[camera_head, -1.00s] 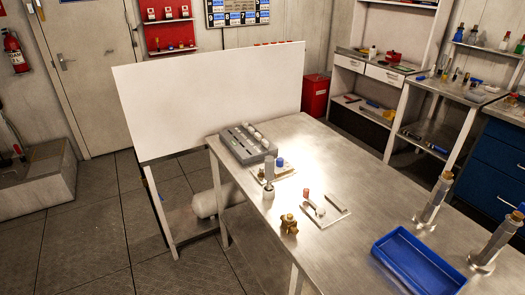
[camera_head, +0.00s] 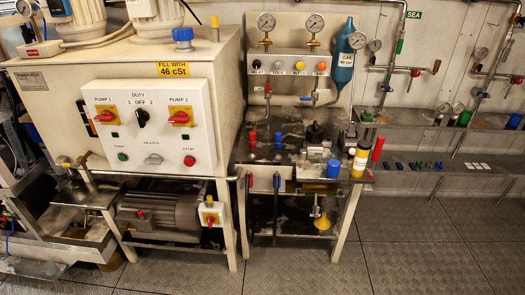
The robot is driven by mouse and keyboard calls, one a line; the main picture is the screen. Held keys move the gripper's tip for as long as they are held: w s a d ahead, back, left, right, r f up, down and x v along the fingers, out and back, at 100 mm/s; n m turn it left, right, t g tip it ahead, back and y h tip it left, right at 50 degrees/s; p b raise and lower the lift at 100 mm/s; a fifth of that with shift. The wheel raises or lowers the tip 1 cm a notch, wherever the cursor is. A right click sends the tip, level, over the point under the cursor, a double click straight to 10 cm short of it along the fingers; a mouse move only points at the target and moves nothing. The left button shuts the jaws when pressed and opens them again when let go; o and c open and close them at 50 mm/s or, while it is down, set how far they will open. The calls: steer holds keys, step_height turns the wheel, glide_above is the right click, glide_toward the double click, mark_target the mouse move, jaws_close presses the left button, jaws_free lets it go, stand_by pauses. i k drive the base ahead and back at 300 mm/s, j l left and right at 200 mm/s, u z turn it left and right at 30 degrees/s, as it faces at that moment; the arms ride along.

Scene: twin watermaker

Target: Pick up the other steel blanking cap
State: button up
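I cannot make out a steel blanking cap in the head camera view. Small green, blue and dark pieces (camera_head: 412,166) lie in a row on the right-hand wall shelf (camera_head: 480,170), too small to identify. My gripper is out of view, so whether it holds anything is hidden.
A pump unit with a white control panel (camera_head: 149,123) stands at left. A metal bench (camera_head: 290,160) beside it bears valves, a yellow-labelled container (camera_head: 360,158) and gauges (camera_head: 266,22). Tiled floor (camera_head: 430,245) is clear at front right.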

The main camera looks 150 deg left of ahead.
mark_target(304, 156)
steer(key=k+l+u, duration=0.15)
steer(key=u, duration=2.85)
steer(key=l+u, duration=0.1)
steer(key=u, duration=0.4)
steer(key=l+u, duration=0.15)
steer(key=u, duration=0.3)
steer(key=l+u, duration=0.1)
steer(key=u, duration=0.4)
steer(key=i+l, duration=0.1)
steer(key=i, duration=0.45)
steer(key=i+l+u, duration=0.15)
steer(key=i, duration=0.4)
steer(key=i+l, duration=0.1)
steer(key=i, duration=0.45)
steer(key=i+l+u, duration=0.1)
steer(key=i, duration=0.4)
steer(key=i+l, duration=0.25)
steer(key=i, duration=0.3)
steer(key=j+u, duration=0.05)
